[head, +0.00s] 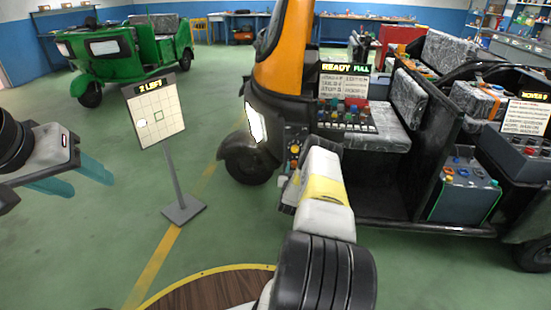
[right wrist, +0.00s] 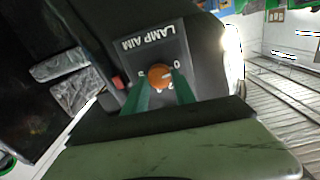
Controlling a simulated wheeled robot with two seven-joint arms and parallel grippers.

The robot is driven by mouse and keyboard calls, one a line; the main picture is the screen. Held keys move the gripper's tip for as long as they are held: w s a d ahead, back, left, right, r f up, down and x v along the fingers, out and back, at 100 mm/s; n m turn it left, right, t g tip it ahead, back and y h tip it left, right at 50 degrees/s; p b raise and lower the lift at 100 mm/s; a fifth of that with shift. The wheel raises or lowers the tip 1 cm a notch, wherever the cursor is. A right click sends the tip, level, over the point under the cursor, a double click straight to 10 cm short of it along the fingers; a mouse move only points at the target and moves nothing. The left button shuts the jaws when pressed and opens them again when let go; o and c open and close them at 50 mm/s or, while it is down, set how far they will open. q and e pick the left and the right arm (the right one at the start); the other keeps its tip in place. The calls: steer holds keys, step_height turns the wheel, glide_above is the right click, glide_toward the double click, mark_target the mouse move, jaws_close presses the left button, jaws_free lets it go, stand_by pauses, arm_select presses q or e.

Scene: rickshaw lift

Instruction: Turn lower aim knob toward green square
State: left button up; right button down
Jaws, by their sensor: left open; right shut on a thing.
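An orange knob (right wrist: 160,75) sits on a dark panel marked LAMP AIM (right wrist: 148,45), which reads upside down in the right wrist view. My right gripper (right wrist: 158,82) has its green fingers on either side of the knob and is shut on it. In the head view my right arm hides most of that spot. A board (head: 157,108) on a stand reads "2 LEFT" and bears a grid with a green square outline (head: 158,117). A white light spot (head: 142,123) lies left of and slightly below the square. My left gripper (head: 92,187) is open and empty at the left.
The black and orange rickshaw (head: 278,70) stands ahead with its headlamp (head: 255,122) lit. A button console (head: 345,116) reading "READY FULL" is inside it. A green rickshaw (head: 122,50) is at the back left. Green floor is free around the board's stand (head: 183,210).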

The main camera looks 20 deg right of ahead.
steer(key=m, duration=0.3)
steer(key=shift+d+m, duration=0.1)
steer(key=shift+m, duration=0.2)
steer(key=shift+s+f+m, duration=0.1)
steer(key=shift+f+m, duration=0.05)
steer(key=shift+m, duration=5.55)
steer(key=c, duration=1)
jaws_free()
steer(key=shift+s, duration=0.1)
